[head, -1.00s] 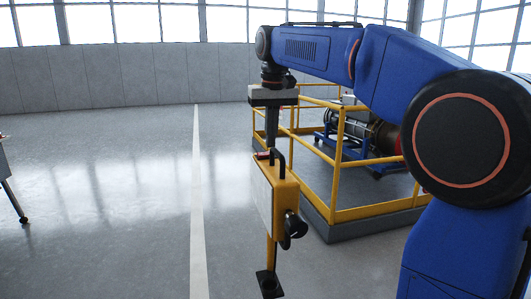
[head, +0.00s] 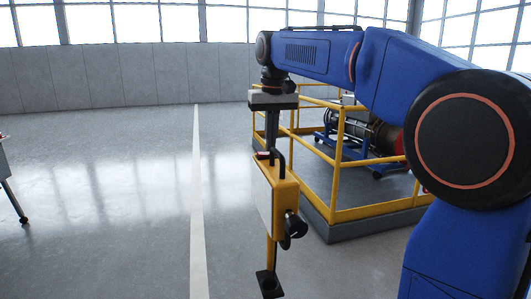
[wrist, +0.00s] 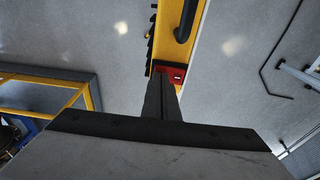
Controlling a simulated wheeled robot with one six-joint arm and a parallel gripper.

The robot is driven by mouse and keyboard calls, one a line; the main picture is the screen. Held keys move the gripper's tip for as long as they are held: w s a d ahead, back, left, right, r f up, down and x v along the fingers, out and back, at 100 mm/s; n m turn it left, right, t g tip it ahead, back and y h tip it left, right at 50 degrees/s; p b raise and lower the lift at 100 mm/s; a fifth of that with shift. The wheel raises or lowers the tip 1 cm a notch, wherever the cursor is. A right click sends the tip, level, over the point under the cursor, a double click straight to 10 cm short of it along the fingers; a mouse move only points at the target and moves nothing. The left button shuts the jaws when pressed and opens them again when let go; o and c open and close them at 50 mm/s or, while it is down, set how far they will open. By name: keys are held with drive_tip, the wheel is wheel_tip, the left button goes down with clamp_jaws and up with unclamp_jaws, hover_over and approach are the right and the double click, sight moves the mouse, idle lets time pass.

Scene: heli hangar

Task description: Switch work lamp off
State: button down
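The work lamp (head: 286,212) is a yellow upright box on a thin yellow post with a dark foot. It has a dark carry handle on top, a black knob on its side and a pale front face. A small red switch (head: 263,155) sits on its top beside the handle; it also shows in the wrist view (wrist: 178,73). My gripper (head: 271,147) points down over the lamp, its fingers together and holding nothing. In the wrist view the fingertips (wrist: 162,76) are at the edge of the red switch; I cannot tell whether they touch it.
A yellow railing (head: 338,165) on a grey platform stands close behind and right of the lamp, around an engine on a blue stand (head: 352,148). A dark-legged object (head: 10,185) is at the left edge. The floor left of the lamp is open, with a white line (head: 197,200).

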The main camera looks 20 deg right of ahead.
wheel_tip(320, 180, up, 7)
idle(1.1)
